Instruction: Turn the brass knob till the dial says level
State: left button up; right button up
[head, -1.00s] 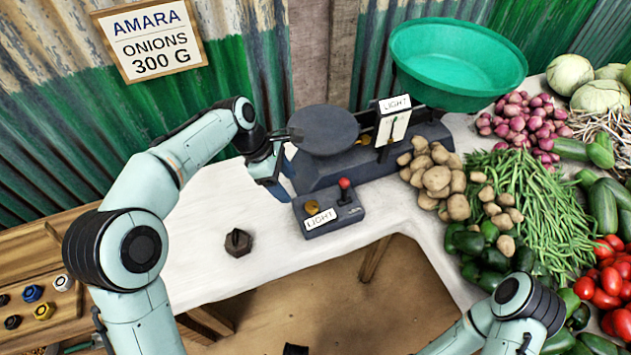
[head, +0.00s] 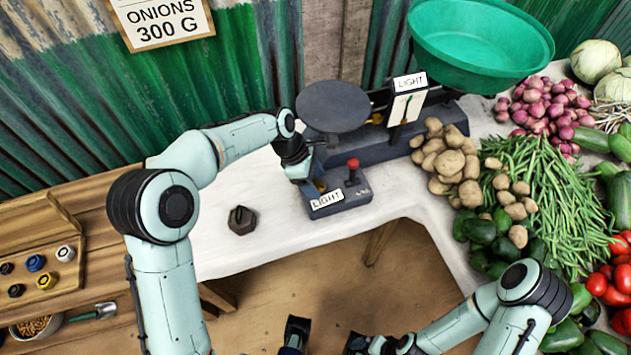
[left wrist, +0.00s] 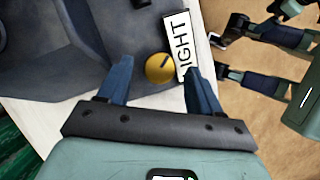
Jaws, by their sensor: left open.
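The brass knob (left wrist: 159,68) is round with a dark mark, on a dark control box (head: 348,195). In the head view it is mostly hidden by my left gripper (head: 310,172). In the left wrist view my left gripper (left wrist: 157,70) is open, its blue fingers on either side of the knob; I cannot tell whether they touch it. The box's label (head: 326,200) reads LIGHT. The scale's dial (head: 407,108) has a dark needle, and the sign above it (head: 410,82) reads LIGHT. My right gripper (head: 325,338) is low at the bottom, its fingers apart.
A red-topped lever (head: 352,170) stands beside the knob. The scale's dark round pan (head: 333,105) is empty. A dark weight (head: 242,220) sits on the white table. Potatoes (head: 447,160) and green beans (head: 540,190) lie right. A green basin (head: 480,45) is behind.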

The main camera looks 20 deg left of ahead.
pick_arm(q)
jog(key=shift+d+f, duration=0.15)
jog(key=shift+f, duration=0.3)
jog(key=shift+c, duration=0.4)
jog(key=c, duration=1)
jog(key=shift+o, duration=0.2)
jog(key=shift+r, duration=0.1)
pick_arm(e)
jog(key=shift+r, duration=0.1)
